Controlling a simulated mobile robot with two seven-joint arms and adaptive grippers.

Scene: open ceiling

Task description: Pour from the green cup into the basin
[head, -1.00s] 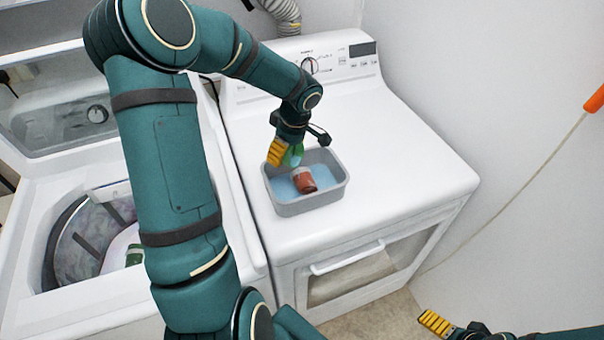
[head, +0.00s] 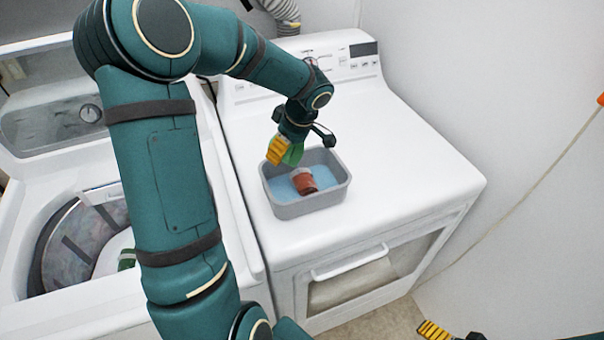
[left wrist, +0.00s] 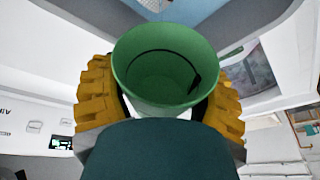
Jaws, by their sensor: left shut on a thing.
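The green cup (head: 294,154) is held in my left gripper (head: 287,151), above the far left part of the grey basin (head: 308,207). In the left wrist view the cup (left wrist: 165,65) sits between the two yellow fingers, its open mouth showing a green inside and a dark curved line. Its contents cannot be told. In the head view the fingers partly hide the cup. The basin stands on the white dryer, with a blue inside and a red-brown cup (head: 304,181) lying tilted in it. My right gripper (head: 433,330) shows only a yellow finger at the bottom edge.
The white dryer top (head: 400,150) is clear to the right of the basin. An open washer (head: 80,250) stands at the left with a drum inside. The dryer's control panel (head: 335,62) rises behind, and a wall is at the right.

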